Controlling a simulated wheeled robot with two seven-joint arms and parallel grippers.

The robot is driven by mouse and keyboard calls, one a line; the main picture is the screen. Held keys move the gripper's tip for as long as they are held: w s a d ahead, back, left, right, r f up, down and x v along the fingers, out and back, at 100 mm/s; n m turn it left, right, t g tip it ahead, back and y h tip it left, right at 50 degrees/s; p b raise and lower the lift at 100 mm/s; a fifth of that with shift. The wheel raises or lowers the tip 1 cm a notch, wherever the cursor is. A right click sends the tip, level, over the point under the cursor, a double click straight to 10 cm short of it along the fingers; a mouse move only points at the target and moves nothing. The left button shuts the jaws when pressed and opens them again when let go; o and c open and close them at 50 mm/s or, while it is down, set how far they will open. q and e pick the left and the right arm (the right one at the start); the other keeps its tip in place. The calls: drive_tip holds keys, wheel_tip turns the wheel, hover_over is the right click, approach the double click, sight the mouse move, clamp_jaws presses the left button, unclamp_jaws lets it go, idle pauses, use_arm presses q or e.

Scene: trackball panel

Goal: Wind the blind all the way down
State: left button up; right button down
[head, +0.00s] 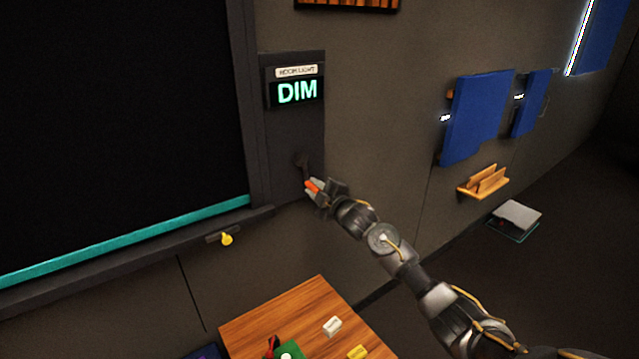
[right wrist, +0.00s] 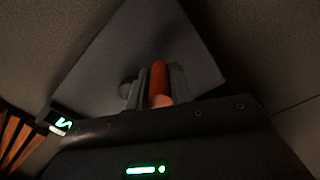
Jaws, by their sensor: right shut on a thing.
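The blind (head: 120,110) is a large black sheet at the left of the head view. Its teal bottom bar (head: 130,240) lies low, close above the dark sill; I cannot tell if it touches. Right of it is a dark panel (head: 290,130) with a display (head: 297,92) reading DIM under a room light label. A dark crank arm (head: 302,161) sits low on the panel. My right gripper (head: 314,190) is shut on its orange handle (head: 312,185). The handle also shows between the fingers (right wrist: 158,88) in the right wrist view. My left gripper is not in view.
A yellow knob (head: 226,239) sticks out below the sill. A wooden table (head: 270,315) with small items stands at the bottom. Blue panels (head: 478,115) and a wooden holder (head: 484,182) are on the wall at right. A grey box (head: 516,215) lies beyond.

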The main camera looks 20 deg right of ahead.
drive_tip(key=shift+s+a+f+m+p, duration=0.1)
drive_tip(key=shift+a+m+p, duration=0.2)
drive_tip(key=shift+a+m, duration=0.35)
drive_tip(key=shift+d, duration=0.1)
drive_tip(key=c, duration=1.3)
unclamp_jaws()
drive_tip(key=shift+o, duration=0.2)
drive_tip(key=shift+s+d, duration=0.1)
drive_tip(key=b+v, duration=0.2)
drive_tip(key=v, duration=0.8)
drive_tip(key=shift+s, duration=0.3)
